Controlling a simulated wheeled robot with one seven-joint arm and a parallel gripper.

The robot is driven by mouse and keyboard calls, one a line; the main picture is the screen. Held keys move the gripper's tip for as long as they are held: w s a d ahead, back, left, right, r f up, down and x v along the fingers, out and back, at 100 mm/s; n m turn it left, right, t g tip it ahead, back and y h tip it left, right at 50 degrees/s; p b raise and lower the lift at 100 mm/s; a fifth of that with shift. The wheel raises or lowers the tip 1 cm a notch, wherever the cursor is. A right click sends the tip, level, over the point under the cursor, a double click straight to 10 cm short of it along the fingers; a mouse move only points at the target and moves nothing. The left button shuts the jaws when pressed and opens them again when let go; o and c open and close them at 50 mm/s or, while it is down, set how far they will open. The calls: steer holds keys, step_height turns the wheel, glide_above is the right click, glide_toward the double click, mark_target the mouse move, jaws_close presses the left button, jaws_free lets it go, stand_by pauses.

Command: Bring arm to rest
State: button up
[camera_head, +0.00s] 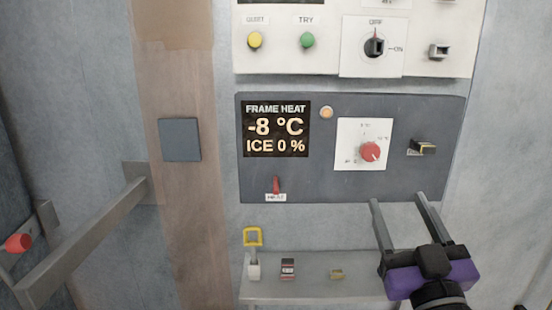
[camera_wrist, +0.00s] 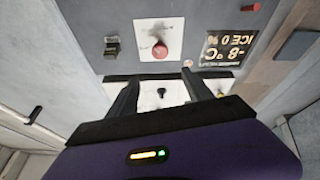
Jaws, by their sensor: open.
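My gripper (camera_head: 402,212) is at the lower right of the head view, its two grey fingers apart and pointing up toward the panel. Nothing is between the fingers. In the wrist view the gripper (camera_wrist: 160,92) shows its dark fingers spread, with the purple body at the bottom. The dark frame heat panel (camera_head: 222,180) is in front of it, and the fingertips appear near its lower right edge. Its display (camera_head: 275,129) reads -8 °C and ICE 0 %. The red knob (camera_head: 371,152) sits on a white plate, and it also shows in the wrist view (camera_wrist: 160,50).
A small shelf (camera_head: 310,290) below the panel holds a yellow-looped item (camera_head: 253,250), a dark red block (camera_head: 288,268) and a small yellowish piece (camera_head: 337,273). A grey bar handle (camera_head: 85,240) juts out at left. A white button panel (camera_head: 285,60) is above.

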steer(key=s+f+g, duration=0.2)
steer(key=s+f, duration=0.7)
steer(key=s, duration=0.4)
steer(key=s+f+m+g, duration=0.1)
steer(key=s+f+g, duration=0.2)
steer(key=s+f, duration=0.6)
steer(key=s+f+m+g, duration=0.1)
steer(key=s+f+g, duration=0.1)
steer(key=s+f, duration=0.8)
steer(key=f+v, duration=0.1)
steer(key=v, duration=0.6)
steer(key=shift+s+f, duration=0.2)
steer(key=shift+f, duration=0.2)
